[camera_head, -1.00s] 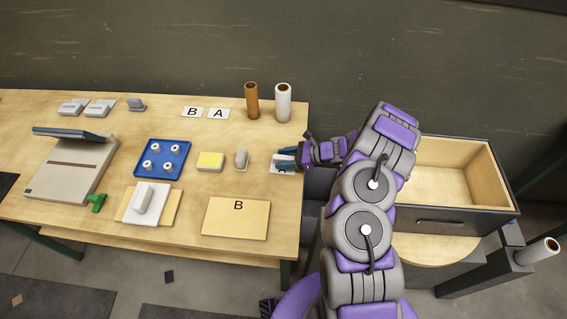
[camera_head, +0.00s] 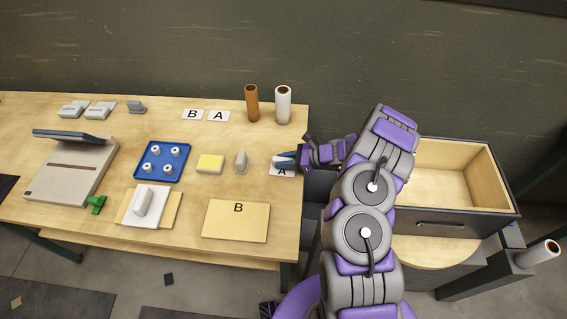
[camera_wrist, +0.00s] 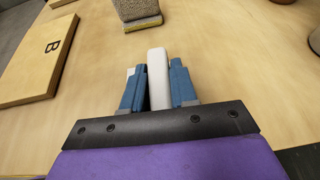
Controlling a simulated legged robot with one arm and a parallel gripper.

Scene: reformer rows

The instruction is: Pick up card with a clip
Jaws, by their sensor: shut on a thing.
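A white card marked A (camera_head: 283,173) is at the table's right edge, partly covered by my gripper. My gripper (camera_head: 285,161) reaches in from the right with its blue fingers over the card. In the wrist view, my gripper (camera_wrist: 157,85) is shut on a narrow white upright piece (camera_wrist: 158,78), which looks like the card's clip. The fingers hide where it meets the card. I cannot tell whether the card is raised off the table.
Cards B (camera_head: 192,114) and A (camera_head: 218,116) lie behind, near brown (camera_head: 252,103) and white (camera_head: 283,104) cylinders. An open drawer (camera_head: 455,170) is right.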

